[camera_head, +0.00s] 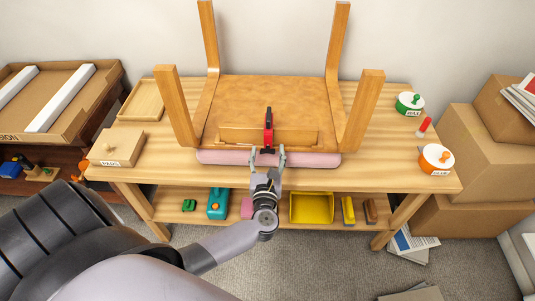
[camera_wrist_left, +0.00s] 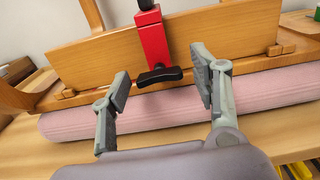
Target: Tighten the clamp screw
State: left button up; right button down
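The clamp (camera_head: 268,128) is red with black parts and sits over the upright wooden board (camera_head: 295,136) of the upturned chair. In the left wrist view the clamp's red body (camera_wrist_left: 152,40) ends below in a black screw handle (camera_wrist_left: 159,76). My left gripper (camera_head: 267,152) is open just in front of the clamp. In the left wrist view its two fingers (camera_wrist_left: 162,86) stand apart, on either side of the black handle, and I see no contact. The screw's thread is hidden. My right gripper is not in view.
The upturned chair (camera_head: 360,110) rests on the wooden bench, with a pink pad (camera_head: 215,158) along its front edge. The lower shelf holds a yellow bin (camera_head: 311,208).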

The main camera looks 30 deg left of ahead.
pick_arm(q)
jog(key=c, duration=1.2)
